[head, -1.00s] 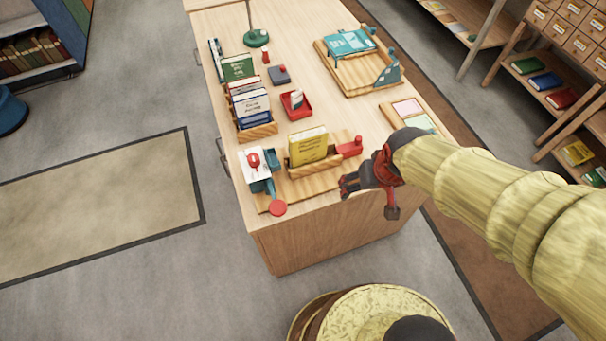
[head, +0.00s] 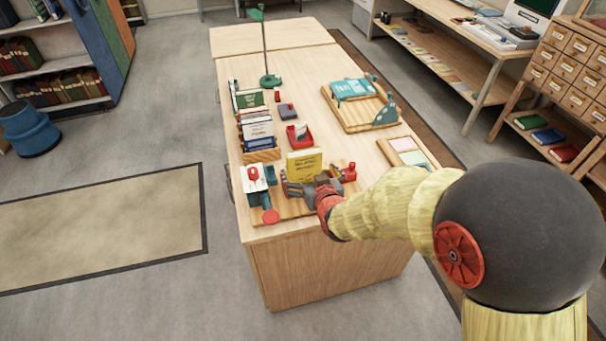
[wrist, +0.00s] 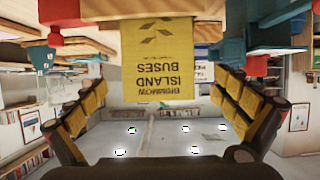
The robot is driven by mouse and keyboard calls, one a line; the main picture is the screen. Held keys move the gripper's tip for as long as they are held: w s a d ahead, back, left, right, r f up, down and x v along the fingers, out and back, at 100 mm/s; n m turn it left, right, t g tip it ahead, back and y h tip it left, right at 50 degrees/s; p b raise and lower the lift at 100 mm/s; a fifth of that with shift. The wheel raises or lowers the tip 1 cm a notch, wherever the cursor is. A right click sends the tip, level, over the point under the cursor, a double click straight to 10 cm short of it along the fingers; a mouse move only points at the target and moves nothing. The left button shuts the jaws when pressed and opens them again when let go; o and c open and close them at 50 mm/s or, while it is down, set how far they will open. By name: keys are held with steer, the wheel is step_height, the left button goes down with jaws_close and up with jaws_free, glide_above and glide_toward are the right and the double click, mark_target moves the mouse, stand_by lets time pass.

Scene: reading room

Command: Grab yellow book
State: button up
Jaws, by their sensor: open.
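The yellow book (head: 305,162) stands upright in a wooden holder on the near part of the desk. In the wrist view, which is upside down, its cover (wrist: 158,62) faces the camera and reads "Brimmow Island Buses". My gripper (head: 305,186) is at the near side of the book, low in front of its cover. Its padded fingers are spread wide in the wrist view, one on each side of the book, with nothing held. My fingers hide the lower part of the book and most of its holder in the head view.

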mark_target(305, 164)
steer(key=b+x, duration=0.2)
steer(key=x, duration=0.3)
steer(key=shift+w, duration=0.3)
steer(key=shift+w+r, duration=0.1)
steer(key=shift+w, duration=0.2)
steer(key=shift+c, duration=1.3)
steer(key=c, duration=1.1)
steer(key=shift+c, duration=0.5)
steer(key=shift+r, duration=0.1)
